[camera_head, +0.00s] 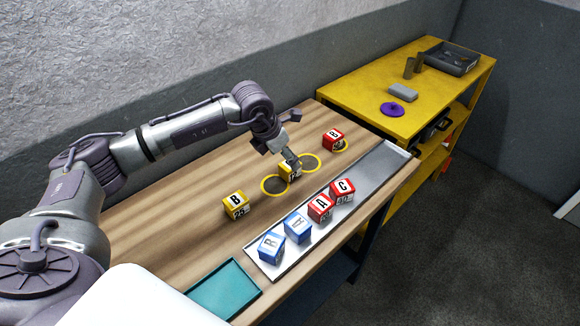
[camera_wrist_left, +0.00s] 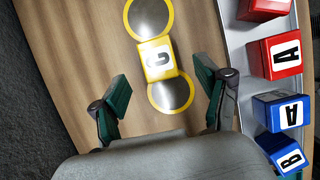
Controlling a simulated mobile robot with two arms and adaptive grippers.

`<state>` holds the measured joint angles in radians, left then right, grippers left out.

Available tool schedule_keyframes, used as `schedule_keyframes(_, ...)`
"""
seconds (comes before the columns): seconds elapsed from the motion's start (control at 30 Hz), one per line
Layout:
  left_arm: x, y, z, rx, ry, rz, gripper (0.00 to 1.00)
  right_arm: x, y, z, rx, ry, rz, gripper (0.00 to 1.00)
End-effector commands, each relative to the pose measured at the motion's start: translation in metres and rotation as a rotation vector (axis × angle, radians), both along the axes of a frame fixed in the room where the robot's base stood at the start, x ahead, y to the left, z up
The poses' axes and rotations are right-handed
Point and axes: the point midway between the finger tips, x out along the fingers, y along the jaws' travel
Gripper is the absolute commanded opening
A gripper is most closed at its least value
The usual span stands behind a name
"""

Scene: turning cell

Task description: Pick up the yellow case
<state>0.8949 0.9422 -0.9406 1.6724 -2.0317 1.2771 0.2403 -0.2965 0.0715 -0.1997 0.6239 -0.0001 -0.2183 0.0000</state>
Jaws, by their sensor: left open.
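My left gripper (camera_head: 287,154) is open above the table, over a yellow case (camera_head: 286,172) that it partly hides. In the left wrist view this yellow case (camera_wrist_left: 157,60) shows a letter C and lies ahead of the spread fingers (camera_wrist_left: 162,85), apart from them. It sits between two yellow-ringed dark discs. A second yellow case (camera_head: 236,206), marked B, stands on the bare wood to the left. My right gripper is not in view.
A metal tray (camera_head: 384,161) along the table's front edge holds two blue and two red cases. A red case (camera_head: 333,139) stands at a ringed disc farther back. A teal tray (camera_head: 222,290) lies at the near end. A yellow shelf (camera_head: 352,101) stands beyond the table.

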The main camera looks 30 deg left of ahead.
Motion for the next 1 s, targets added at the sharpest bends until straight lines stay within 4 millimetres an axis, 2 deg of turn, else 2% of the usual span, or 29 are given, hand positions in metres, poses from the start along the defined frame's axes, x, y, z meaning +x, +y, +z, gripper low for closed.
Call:
schedule_keyframes(0.27, 0.008, -0.002, -0.019, 0.000, 0.003, 0.001, 0.75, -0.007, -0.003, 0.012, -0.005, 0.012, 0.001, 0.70)
schedule_keyframes(0.37, 0.015, -0.003, -0.033, 0.001, 0.004, 0.002, 0.75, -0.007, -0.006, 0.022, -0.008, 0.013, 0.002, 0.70)
schedule_keyframes(0.5, 0.021, -0.006, -0.052, 0.000, 0.001, 0.000, 0.75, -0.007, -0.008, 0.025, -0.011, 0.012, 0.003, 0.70)
schedule_keyframes(0.8, 0.023, -0.006, -0.058, 0.001, -0.001, 0.000, 0.75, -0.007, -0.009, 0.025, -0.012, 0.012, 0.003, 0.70)
schedule_keyframes(1.0, 0.023, -0.006, -0.058, 0.001, -0.001, -0.001, 0.42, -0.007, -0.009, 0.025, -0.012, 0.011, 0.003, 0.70)
